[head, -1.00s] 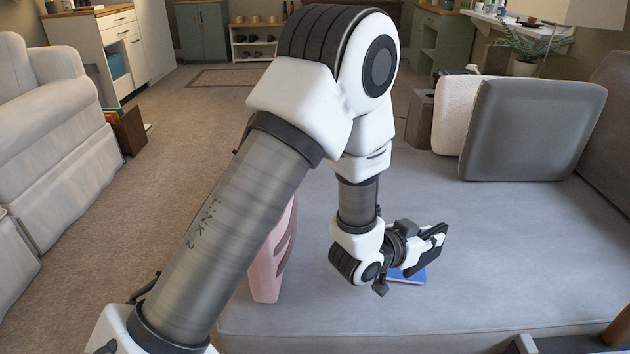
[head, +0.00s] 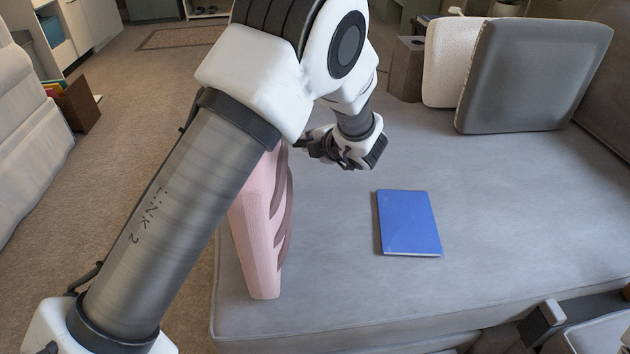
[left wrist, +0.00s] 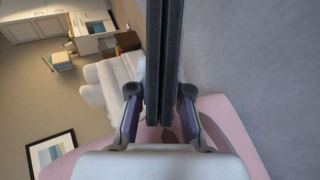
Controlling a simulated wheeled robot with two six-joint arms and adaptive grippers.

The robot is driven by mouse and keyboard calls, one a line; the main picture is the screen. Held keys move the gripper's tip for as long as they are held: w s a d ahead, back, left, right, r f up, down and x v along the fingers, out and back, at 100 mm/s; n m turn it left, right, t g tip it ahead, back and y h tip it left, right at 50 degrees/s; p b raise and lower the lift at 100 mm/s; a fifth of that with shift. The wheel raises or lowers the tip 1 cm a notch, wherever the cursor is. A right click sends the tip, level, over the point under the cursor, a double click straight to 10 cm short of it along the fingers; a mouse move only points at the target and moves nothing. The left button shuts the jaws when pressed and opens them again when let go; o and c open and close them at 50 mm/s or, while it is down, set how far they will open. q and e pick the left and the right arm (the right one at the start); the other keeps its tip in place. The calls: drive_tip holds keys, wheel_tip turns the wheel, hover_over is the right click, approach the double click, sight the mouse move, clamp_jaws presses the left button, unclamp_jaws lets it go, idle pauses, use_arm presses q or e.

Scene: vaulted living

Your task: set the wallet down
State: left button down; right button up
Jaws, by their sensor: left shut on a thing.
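The wallet (left wrist: 165,60) is a dark, narrow shape seen edge-on between the fingers of my left gripper (left wrist: 162,110) in the left wrist view. That gripper is shut on it. In the head view my left gripper (head: 318,145) is above the grey sofa seat (head: 500,220), behind the pink slotted object, and the wallet is largely hidden there. A dark and grey part at the lower right edge of the head view may belong to my right gripper (head: 542,325); its jaws cannot be made out.
A blue book (head: 408,223) lies flat on the seat. The pink slotted object (head: 262,230) stands at the seat's left edge. A grey cushion (head: 530,75) and a pale cushion (head: 452,60) stand at the back. The seat right of the book is clear.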

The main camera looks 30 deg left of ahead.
use_arm(q)
wheel_tip(320, 180, down, 9)
drive_tip(key=b, duration=0.8)
drive_tip(key=shift+f, duration=0.45)
drive_tip(key=c, duration=1.2)
unclamp_jaws()
drive_tip(key=shift+c, duration=0.2)
